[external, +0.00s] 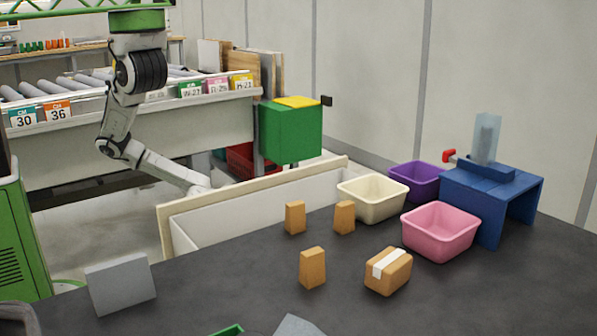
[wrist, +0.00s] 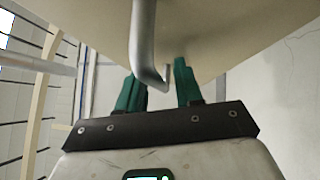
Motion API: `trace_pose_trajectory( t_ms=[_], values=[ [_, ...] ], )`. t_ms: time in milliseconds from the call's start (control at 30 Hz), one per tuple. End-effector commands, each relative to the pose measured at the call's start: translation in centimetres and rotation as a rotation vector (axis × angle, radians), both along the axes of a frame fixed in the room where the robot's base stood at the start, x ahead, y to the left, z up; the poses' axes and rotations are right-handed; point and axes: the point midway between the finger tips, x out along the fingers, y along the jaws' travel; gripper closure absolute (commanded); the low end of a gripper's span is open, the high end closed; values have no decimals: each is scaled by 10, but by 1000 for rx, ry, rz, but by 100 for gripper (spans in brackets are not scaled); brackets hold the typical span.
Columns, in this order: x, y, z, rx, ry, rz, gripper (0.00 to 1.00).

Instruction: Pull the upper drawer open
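The drawer (external: 255,207) stands pulled out from the far side of the dark table, with its pale wooden front and white inner walls showing. I see no contents in the visible part. In the wrist view, the beige drawer front (wrist: 235,40) fills the top, with a bent grey metal handle (wrist: 143,45) on it. My gripper (wrist: 160,88) is open; its green fingers are apart, with the handle's bent end between them in the picture. I cannot tell whether a finger touches it. In the external view, my gripper is hidden behind the drawer front.
On the dark table (external: 215,290) are several cardboard boxes (external: 388,271), a cream bin (external: 372,193), a pink bin (external: 440,232), a purple bin (external: 414,181) and a blue stand (external: 492,195). A green box (external: 290,133) and a roller conveyor (external: 130,135) stand beyond the drawer.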

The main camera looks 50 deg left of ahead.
Motion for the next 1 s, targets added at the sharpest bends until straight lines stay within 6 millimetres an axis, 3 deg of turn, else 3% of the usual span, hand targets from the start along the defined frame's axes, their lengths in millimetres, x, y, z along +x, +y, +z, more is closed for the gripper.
trace_pose_trajectory(
  t_ms=[167,633,1000],
  values=[
    [-7,8,-2,2,1,3,65],
    [-65,65,-13,3,2,2,65],
    [-77,75,-15,0,0,-1,65]
  ],
)
